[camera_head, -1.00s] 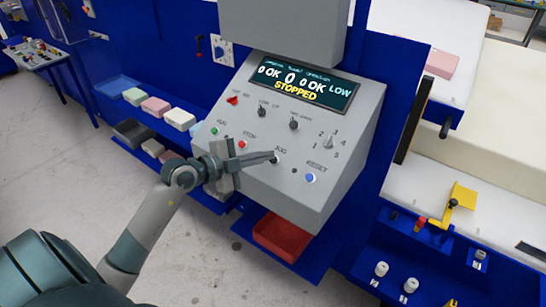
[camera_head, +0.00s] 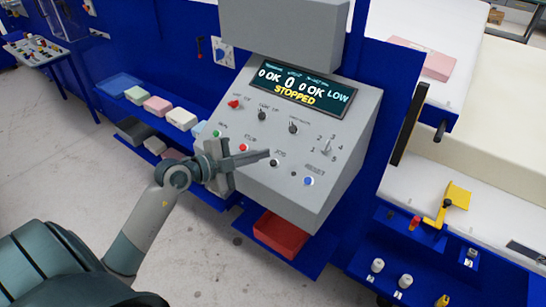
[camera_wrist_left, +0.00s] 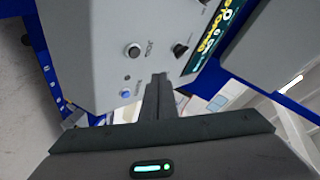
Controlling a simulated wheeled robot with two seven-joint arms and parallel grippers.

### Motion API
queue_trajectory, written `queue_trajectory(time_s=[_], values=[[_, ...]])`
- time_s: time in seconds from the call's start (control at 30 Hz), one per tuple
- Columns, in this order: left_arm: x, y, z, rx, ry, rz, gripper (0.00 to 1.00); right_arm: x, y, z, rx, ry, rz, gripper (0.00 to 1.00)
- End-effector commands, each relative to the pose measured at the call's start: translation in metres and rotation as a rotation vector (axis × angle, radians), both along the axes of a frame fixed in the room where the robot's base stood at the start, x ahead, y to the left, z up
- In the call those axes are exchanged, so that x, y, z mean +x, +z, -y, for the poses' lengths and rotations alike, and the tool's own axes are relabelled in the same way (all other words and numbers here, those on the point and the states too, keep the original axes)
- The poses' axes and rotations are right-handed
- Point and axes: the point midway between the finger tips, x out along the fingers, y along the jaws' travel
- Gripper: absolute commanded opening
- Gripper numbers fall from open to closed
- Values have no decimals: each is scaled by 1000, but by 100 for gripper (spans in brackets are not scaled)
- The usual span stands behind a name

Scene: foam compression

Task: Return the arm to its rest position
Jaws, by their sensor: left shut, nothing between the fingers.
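My left gripper (camera_head: 268,154) is shut with nothing between its fingers. In the head view its fingers point right, in front of the sloped grey control panel (camera_head: 345,135), close to the JOG button (camera_head: 275,162). In the left wrist view the shut fingers (camera_wrist_left: 158,82) point at the panel, and the JOG button (camera_wrist_left: 133,50) shows beyond and left of the tips, apart from them in the picture. The panel display (camera_head: 300,86) reads STOPPED and LOW. A blue RESET button (camera_head: 309,181) is at the panel's lower right. My right gripper is not in view.
A red bin (camera_head: 281,234) sits on a blue shelf below the panel. Foam blocks (camera_head: 158,105) lie on a blue ledge at the left. A yellow handle (camera_head: 455,198) and several knobs are at the right. Grey floor around my left arm is clear.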

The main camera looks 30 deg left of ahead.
Motion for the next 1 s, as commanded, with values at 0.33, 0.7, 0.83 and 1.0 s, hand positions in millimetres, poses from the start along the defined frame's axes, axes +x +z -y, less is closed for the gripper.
queue_trajectory(time_s=[0.33, 0.7, 0.83, 1.0], values=[[-4, 5, 0, 0, 0, 0, 0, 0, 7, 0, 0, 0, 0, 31], [-4, 6, 1, -2, -1, 3, 0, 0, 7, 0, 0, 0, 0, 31], [-5, 12, 8, -20, -14, 37, 0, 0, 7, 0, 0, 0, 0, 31], [-11, 36, 33, -100, -44, 167, 0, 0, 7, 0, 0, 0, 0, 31]])
